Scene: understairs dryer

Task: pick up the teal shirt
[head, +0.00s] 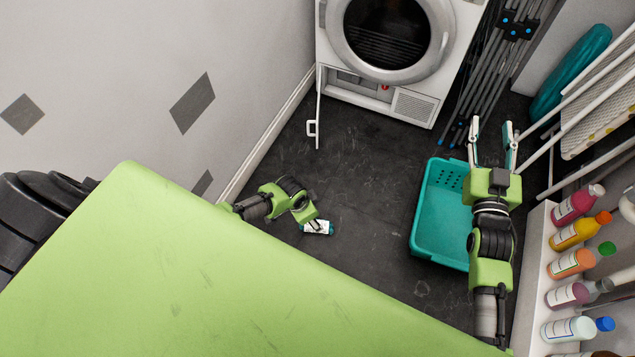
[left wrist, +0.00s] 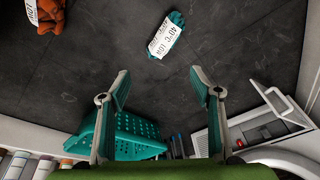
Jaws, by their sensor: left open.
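The teal shirt (head: 328,228) is a small folded bundle with a white label, lying on the dark floor left of the middle in the head view. In the left wrist view the teal shirt (left wrist: 178,20) lies beyond the fingertips, its label reading "40°C LOW". My left gripper (left wrist: 159,85) is open and empty, with the shirt ahead of it, apart from the fingers. In the head view my left arm ends right beside the shirt; its fingers cannot be made out. My right gripper (head: 492,130) is open and empty above the back right of the basket.
A teal basket (head: 424,215) stands on the floor at right. The white dryer (head: 405,98) is at the back, a small flap open at its lower left. An orange garment (left wrist: 50,20) shows in the left wrist view. Bottles (head: 570,235) line a shelf at right. Floor around the shirt is clear.

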